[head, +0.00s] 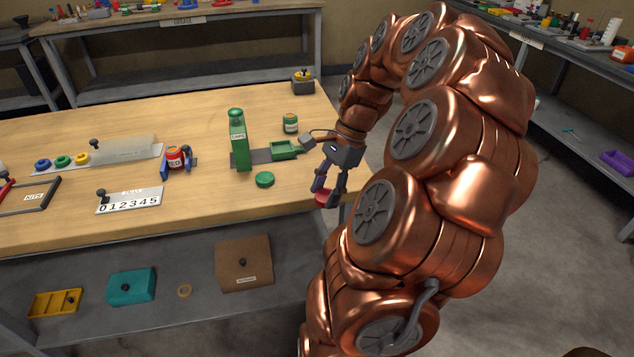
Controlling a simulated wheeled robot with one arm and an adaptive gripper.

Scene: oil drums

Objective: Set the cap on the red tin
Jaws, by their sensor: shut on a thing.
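The red tin (175,157) stands upright at the middle left of the workbench, between blue clamp-like jaws (191,162). Its top is too small to make out clearly. My gripper (328,192) points down near the bench's right end, well to the right of the red tin. It is shut on a red cap (323,199), partly hidden by the fingers. I cannot tell whether the cap touches the bench top.
A green upright stand (238,138) with a green tray (285,150) stands between the tin and my gripper. A green tin (290,123) and green cap (264,180) are nearby. A numbered plate (130,201) lies front left.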

